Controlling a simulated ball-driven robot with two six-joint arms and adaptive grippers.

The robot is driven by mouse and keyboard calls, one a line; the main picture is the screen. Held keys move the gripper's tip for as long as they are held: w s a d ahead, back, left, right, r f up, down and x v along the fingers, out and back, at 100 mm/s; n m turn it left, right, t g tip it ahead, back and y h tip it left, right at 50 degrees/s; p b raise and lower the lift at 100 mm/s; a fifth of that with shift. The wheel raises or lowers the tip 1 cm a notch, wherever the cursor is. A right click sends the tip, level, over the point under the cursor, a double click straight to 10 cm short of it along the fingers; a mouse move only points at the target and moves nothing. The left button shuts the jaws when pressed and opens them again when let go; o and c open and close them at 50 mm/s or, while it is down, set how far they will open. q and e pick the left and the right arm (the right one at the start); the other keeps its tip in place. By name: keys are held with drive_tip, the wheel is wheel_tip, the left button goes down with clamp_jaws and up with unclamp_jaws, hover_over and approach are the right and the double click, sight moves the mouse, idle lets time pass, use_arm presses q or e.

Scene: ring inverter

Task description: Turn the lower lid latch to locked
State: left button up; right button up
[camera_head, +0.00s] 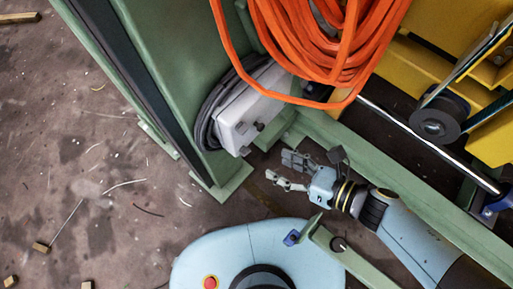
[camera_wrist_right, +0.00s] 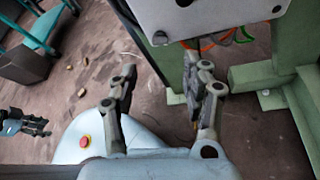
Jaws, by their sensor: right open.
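The pale grey inverter box (camera_head: 238,117) is mounted on the green frame, with small dark fittings on its lid. In the right wrist view the box's lower part (camera_wrist_right: 215,14) is at the top, with a dark round fitting (camera_wrist_right: 160,38) at its lower left corner. I cannot tell which fitting is the lower latch or how it is turned. My right gripper (camera_head: 279,168) is open and empty, below and right of the box in the head view, apart from it. Its fingers (camera_wrist_right: 160,75) are spread in the wrist view. What looks like my left gripper (camera_wrist_right: 38,126) is small at far left.
Orange cable coils (camera_head: 325,45) hang above the box. A green frame beam (camera_head: 400,155) and yellow machinery with a black roller (camera_head: 438,118) lie to the right. Coloured wires (camera_wrist_right: 220,40) show under the box. Small wooden pieces lie on the open floor at left.

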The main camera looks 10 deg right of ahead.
sight(248, 152)
drive_tip(key=b+x, duration=0.2)
drive_tip(key=x, duration=0.5)
drive_tip(key=shift+w+a+f, duration=0.35)
drive_tip(key=shift+w+a, duration=0.15)
use_arm(q)
drive_tip(key=shift+w+a+f, duration=0.5)
drive_tip(key=shift+w+f, duration=0.15)
drive_tip(key=shift+f, duration=0.15)
use_arm(e)
drive_tip(key=shift+w+a, duration=0.1)
clamp_jaws()
use_arm(q)
drive_tip(key=shift+s+f, duration=0.1)
drive_tip(key=shift+s, duration=0.05)
